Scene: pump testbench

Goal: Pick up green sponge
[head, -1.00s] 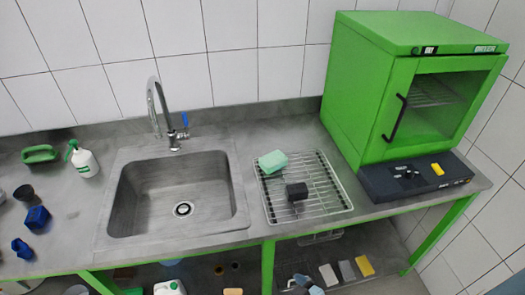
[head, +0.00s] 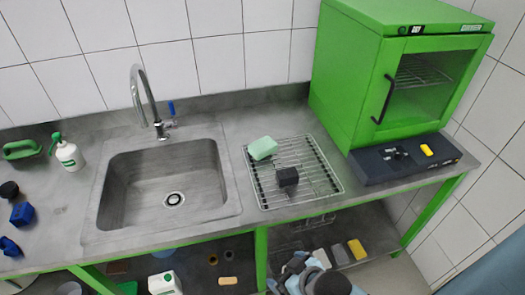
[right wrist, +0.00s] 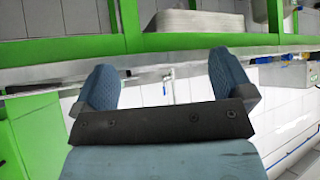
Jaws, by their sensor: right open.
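The green sponge (head: 263,148) is a pale green block in the head view. It lies on the left back part of the wire drying rack (head: 329,193), right of the sink. My right gripper (head: 296,264) is low at the bottom of the head view, in front of the counter and well apart from the sponge. In the right wrist view its two blue fingers (right wrist: 165,84) are spread with nothing between them. The sponge does not show clearly in that view. My left gripper is not in view.
A black block (head: 287,177) sits on the rack near the sponge. The sink (head: 166,190) with a tall faucet (head: 142,92) is to the left. A green oven (head: 395,75) and a dark scale (head: 400,163) stand to the right. A lower shelf holds a yellow sponge (head: 357,249).

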